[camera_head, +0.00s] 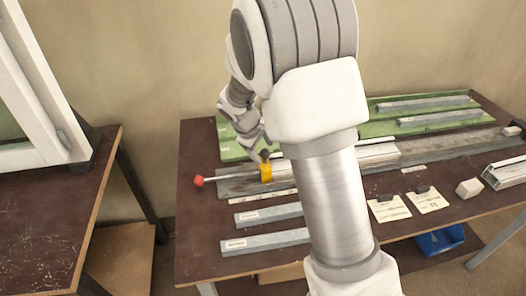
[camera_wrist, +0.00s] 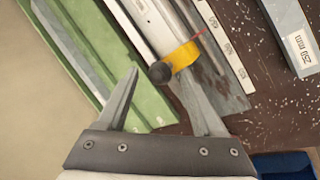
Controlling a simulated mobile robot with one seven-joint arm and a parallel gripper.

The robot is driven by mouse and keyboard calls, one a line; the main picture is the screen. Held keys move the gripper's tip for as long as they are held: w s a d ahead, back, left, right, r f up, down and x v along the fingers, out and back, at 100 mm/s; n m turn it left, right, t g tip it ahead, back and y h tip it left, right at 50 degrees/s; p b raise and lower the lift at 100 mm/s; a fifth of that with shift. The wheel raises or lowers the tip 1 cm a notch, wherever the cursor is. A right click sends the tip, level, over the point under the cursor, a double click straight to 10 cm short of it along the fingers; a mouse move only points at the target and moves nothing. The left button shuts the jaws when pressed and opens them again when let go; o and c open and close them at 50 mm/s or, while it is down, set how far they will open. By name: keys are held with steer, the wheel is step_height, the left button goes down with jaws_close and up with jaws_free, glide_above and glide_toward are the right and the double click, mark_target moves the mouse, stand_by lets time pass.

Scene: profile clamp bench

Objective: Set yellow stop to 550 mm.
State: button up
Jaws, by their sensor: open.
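The yellow stop (camera_head: 266,172) sits on the rail near the left end of the clamp bench. In the wrist view the yellow stop (camera_wrist: 183,57) has a dark round knob (camera_wrist: 160,73) and a thin red pointer (camera_wrist: 199,34) towards the white scale strip (camera_wrist: 228,48). The scale numbers are too small to read. My gripper (camera_wrist: 158,74) is open, its fingertips on either side of the knob; I cannot tell whether they touch it. In the head view my gripper (camera_head: 257,148) is just above the stop, partly hidden by my arm.
A red ball (camera_head: 198,181) ends the rod at the left. Green trays (camera_head: 232,150) with profiles lie behind the rail. Labelled grey bars (camera_head: 265,241) and cards (camera_head: 389,208) lie in front. A blue bin (camera_head: 440,240) is below the right side. My arm hides the bench's middle.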

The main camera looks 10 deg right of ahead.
steer(key=shift+w+d+f, duration=0.15)
steer(key=shift+f, duration=0.35)
jaws_close()
stand_by(1.2)
